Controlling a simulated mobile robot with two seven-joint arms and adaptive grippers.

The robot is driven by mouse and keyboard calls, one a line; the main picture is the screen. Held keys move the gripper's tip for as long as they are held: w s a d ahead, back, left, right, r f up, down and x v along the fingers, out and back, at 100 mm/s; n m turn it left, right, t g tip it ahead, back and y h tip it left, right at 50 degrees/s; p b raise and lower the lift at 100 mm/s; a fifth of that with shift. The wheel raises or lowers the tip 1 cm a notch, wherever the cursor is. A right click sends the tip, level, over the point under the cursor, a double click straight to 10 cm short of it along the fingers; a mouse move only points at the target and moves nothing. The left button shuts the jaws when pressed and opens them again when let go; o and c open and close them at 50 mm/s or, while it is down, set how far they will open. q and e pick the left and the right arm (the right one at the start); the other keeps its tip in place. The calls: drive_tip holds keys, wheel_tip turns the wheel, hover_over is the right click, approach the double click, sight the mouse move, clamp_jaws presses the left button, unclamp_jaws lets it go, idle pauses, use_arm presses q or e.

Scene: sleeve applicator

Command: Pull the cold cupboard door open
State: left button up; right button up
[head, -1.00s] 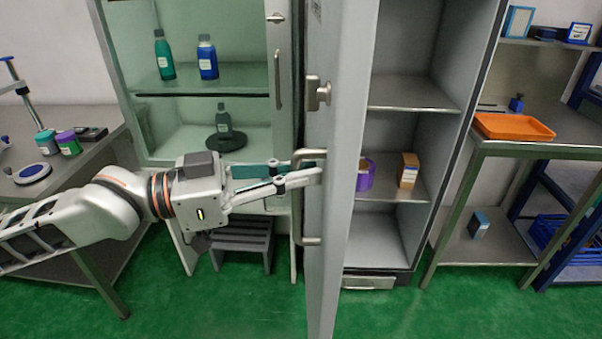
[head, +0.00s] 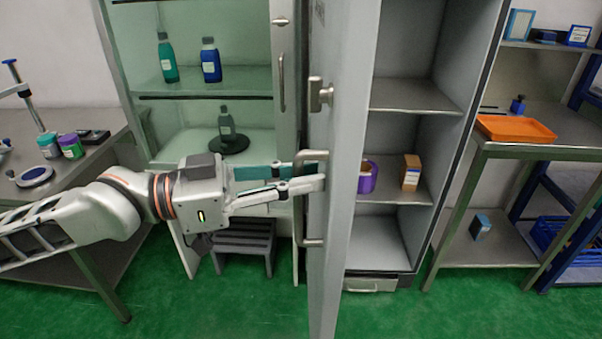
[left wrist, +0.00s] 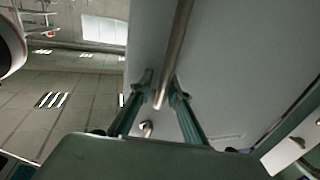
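The cold cupboard door (head: 345,130) stands swung out, seen nearly edge-on in the head view, with the grey cupboard interior (head: 395,240) open to its right. Its bar handle (head: 312,243) is on the door's left-facing side. My left gripper (head: 308,178) is at the upper part of this handle. In the left wrist view the handle bar (left wrist: 178,40) runs between the two green fingertips (left wrist: 162,82), with slim gaps beside it, so the fingers look open around it. Contact at the tips is hard to make out. My right gripper is out of view.
A glass-fronted cabinet with bottles (head: 210,62) stands behind my left arm, with a step stool (head: 243,240) below. A purple roll (head: 368,178) and a brown box (head: 410,172) sit inside the cupboard. A bench with an orange tray (head: 515,129) is at right. Green floor in front is clear.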

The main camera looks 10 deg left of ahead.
use_arm(q)
drive_tip(key=v, duration=1.2)
idle(0.9)
idle(0.5)
